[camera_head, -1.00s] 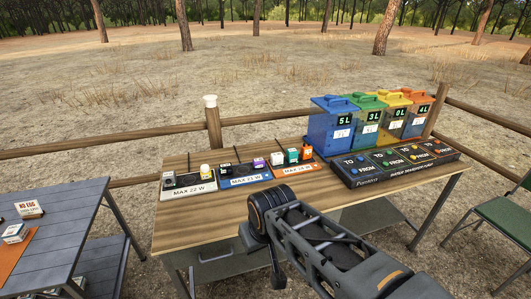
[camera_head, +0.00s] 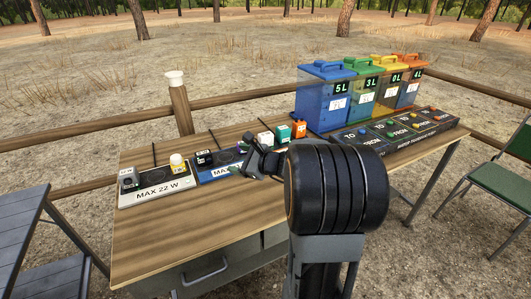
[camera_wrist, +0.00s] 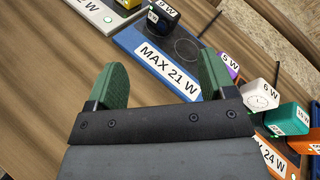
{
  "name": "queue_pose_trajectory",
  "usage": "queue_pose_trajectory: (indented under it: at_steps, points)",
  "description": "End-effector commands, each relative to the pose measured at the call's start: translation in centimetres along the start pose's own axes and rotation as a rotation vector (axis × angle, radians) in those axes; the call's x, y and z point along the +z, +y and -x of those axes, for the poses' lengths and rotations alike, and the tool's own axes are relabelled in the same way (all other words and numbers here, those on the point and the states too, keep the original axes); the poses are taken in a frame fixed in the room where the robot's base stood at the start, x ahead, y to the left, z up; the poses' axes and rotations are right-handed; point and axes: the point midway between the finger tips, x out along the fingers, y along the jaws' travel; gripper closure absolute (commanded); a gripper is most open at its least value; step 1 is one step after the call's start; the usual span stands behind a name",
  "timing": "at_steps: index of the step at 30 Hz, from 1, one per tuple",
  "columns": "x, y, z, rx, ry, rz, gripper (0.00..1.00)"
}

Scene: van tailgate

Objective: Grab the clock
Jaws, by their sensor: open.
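The clock is a small white block with a round dial and a "6 W" label (camera_wrist: 260,96). It sits right of my gripper in the wrist view. In the head view a white block (camera_head: 265,138), which looks like the clock, stands just behind my gripper. My gripper (camera_head: 246,162) is over the blue "MAX 21 W" board. Its two green fingers (camera_wrist: 163,70) are spread apart in the wrist view, with nothing between them but the board's surface and label. The clock is outside the fingers, beyond the right one.
A purple "5 W" block (camera_wrist: 229,68) and a teal block (camera_wrist: 288,118) flank the clock closely. A black block (camera_wrist: 162,18) stands on the blue board (camera_wrist: 125,42). The white "MAX 22 W" board (camera_head: 158,190) is left. Colored water tanks (camera_head: 327,97) stand back right on the table.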

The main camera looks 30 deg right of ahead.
Motion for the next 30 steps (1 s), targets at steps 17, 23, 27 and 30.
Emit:
queue_pose_trajectory:
  at_steps: [17,23,27,30]
  points:
    - [-14.2,-12.1,3.4,-0.611,-0.103,-0.547,0.23]
    - [-14.4,-14.1,0.6,-0.611,-0.103,-0.548,0.23]
    - [-14.5,-15.1,-0.8,-0.611,-0.102,-0.548,0.23]
    - [-14.5,-15.4,-1.3,-0.611,-0.102,-0.547,0.23]
